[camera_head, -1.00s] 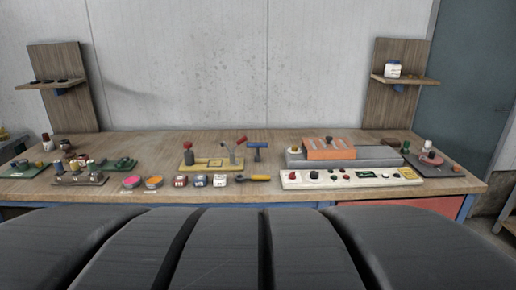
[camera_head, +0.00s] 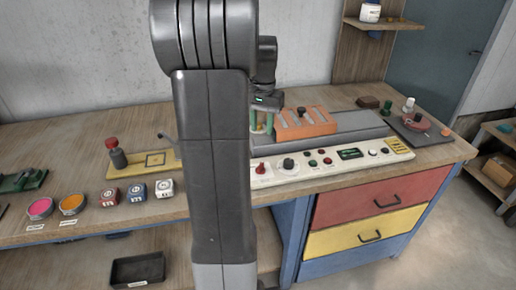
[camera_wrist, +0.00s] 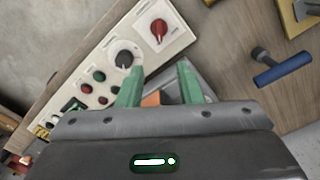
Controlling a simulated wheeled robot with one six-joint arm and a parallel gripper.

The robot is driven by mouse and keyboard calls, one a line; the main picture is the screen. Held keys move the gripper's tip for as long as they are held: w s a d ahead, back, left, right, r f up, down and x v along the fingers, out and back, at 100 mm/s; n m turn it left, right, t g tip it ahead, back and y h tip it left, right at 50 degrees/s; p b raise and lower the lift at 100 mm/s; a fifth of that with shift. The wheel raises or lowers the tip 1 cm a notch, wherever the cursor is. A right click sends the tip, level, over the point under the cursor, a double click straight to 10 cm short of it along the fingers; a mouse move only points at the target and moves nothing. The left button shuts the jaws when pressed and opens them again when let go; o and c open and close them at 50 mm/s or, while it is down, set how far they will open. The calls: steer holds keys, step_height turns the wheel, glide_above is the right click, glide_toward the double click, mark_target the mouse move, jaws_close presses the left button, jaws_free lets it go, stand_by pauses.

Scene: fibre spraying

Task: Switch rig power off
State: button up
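The cream control panel (camera_head: 328,170) lies along the front of the bench. At its left end is a red knob (camera_head: 261,169), also in the wrist view (camera_wrist: 159,29). Beside it is a larger dark knob (camera_head: 288,164), near my fingertips in the wrist view (camera_wrist: 125,56). Several red and green buttons and a small green display (camera_head: 350,153) follow to the right. The labels are too small to read. My gripper (camera_head: 262,128), with green fingers, is open and empty above the panel's left end; the fingers show apart in the wrist view (camera_wrist: 160,67).
A grey base with an orange block (camera_head: 306,124) stands behind the panel. To the left are a yellow plate (camera_head: 136,165), dice-like blocks (camera_head: 136,192) and pink and orange discs (camera_head: 72,204). In the wrist view a blue-handled tool (camera_wrist: 283,70) lies right. My arm hides part of the bench.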

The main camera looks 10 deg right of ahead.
mark_target(262, 163)
step_height(262, 163, down, 14)
steer(key=shift+s+r, duration=0.1)
steer(key=shift+r, duration=0.1)
stand_by(0.4)
jaws_close()
